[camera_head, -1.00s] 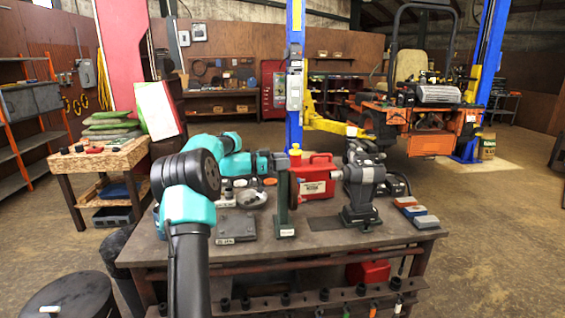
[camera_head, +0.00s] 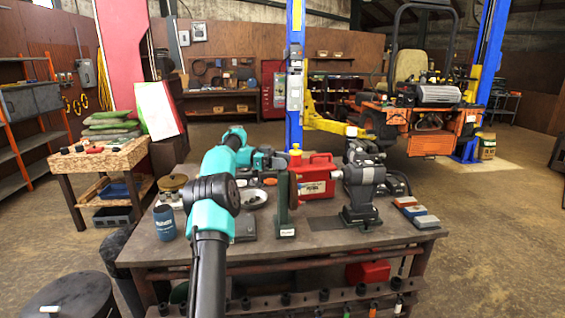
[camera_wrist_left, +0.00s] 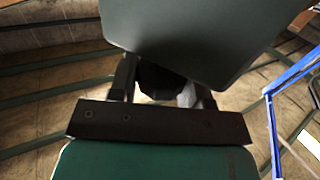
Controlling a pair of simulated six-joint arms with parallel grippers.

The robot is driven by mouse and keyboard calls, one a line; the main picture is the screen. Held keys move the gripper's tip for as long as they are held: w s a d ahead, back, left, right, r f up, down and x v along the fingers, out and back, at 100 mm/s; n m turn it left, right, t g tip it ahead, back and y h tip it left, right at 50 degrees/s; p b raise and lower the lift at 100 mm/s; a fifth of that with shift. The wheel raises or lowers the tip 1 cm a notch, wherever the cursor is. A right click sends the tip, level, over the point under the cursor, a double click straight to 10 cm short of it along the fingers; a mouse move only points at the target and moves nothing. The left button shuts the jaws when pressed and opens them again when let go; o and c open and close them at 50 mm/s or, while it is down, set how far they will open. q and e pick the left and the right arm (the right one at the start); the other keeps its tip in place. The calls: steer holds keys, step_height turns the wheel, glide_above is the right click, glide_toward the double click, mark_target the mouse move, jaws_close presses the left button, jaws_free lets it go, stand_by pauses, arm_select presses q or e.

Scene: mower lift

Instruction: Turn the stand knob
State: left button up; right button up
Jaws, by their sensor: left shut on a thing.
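A narrow dark green stand (camera_head: 284,205) stands upright on the workbench, with a small white label on its foot. My left gripper (camera_head: 279,161) is at the upper left side of this stand. In the left wrist view the two dark fingers (camera_wrist_left: 163,82) are shut on a dark rounded knob (camera_wrist_left: 158,78). A large grey-green plate (camera_wrist_left: 195,35), which looks like the stand's upright, fills the top of that view and covers part of the knob. In the head view the knob is too small and covered to make out. My right gripper is not in view.
The workbench (camera_head: 330,240) also bears a red can (camera_head: 318,178) behind the stand, a grey machine (camera_head: 361,185) to its right, sanding blocks (camera_head: 414,212) at the right, and a blue can (camera_head: 165,222) and a brown round lid (camera_head: 172,183) at the left.

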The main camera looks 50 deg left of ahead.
arm_select(q)
steer(key=o, duration=0.8)
steer(key=shift+o, duration=0.2)
steer(key=shift+a, duration=0.1)
steer(key=v, duration=0.7)
steer(key=shift+o, duration=0.2)
steer(key=shift+s, duration=0.1)
